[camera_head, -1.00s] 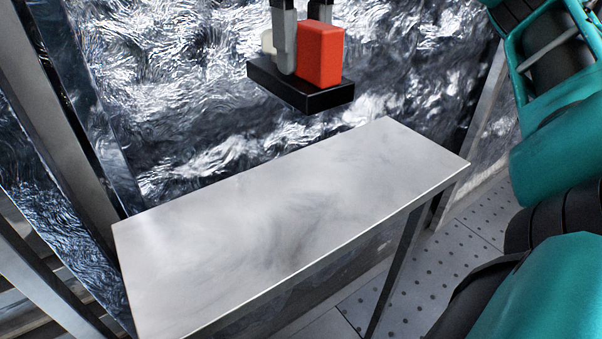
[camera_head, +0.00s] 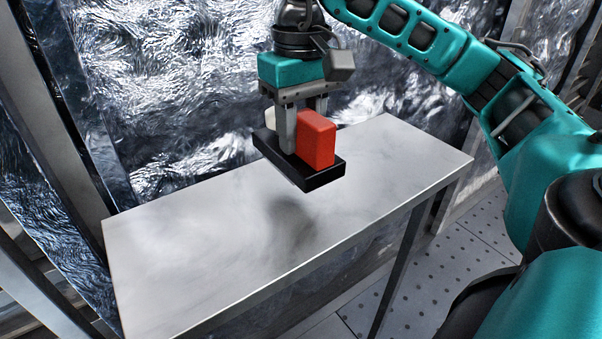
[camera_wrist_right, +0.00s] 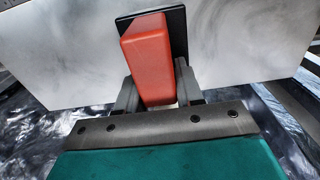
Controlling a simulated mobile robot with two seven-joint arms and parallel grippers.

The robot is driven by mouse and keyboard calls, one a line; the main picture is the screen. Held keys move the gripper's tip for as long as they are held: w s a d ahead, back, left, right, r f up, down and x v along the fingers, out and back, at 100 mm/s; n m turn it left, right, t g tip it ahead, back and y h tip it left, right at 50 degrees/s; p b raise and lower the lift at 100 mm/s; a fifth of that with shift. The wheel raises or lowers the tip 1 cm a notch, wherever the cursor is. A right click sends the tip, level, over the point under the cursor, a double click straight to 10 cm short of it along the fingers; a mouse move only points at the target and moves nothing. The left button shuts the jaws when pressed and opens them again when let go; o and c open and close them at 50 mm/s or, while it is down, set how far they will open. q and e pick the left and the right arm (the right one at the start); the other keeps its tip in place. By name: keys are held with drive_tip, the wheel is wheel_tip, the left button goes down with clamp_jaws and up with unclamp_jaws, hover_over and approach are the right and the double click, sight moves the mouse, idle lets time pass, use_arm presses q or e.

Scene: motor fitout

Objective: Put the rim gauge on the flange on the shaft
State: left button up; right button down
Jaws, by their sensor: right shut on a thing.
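My right gripper (camera_head: 301,138) is shut on a piece with an upright red block (camera_head: 317,140) on a flat black base (camera_head: 318,178). A pale part (camera_head: 270,120) shows behind the finger. The gripper points down and holds the piece above the metal table, with the base about level and its shadow below. In the right wrist view the red block (camera_wrist_right: 148,55) stands between the fingers, with the black base (camera_wrist_right: 178,35) beyond it. I cannot tell whether this piece is the rim gauge. No flange or shaft shows. My left gripper is not in view.
The metal table (camera_head: 200,245) is bare and clear on top. A crinkled silvery wall (camera_head: 180,75) stands close behind it. Grey posts (camera_head: 50,120) rise at the left. A dotted floor (camera_head: 420,275) lies at the right front.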

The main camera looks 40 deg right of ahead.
sight(301, 163)
drive_tip(key=shift+f, duration=2.8)
drive_tip(key=c, duration=0.7)
unclamp_jaws()
drive_tip(key=shift+f, duration=0.1)
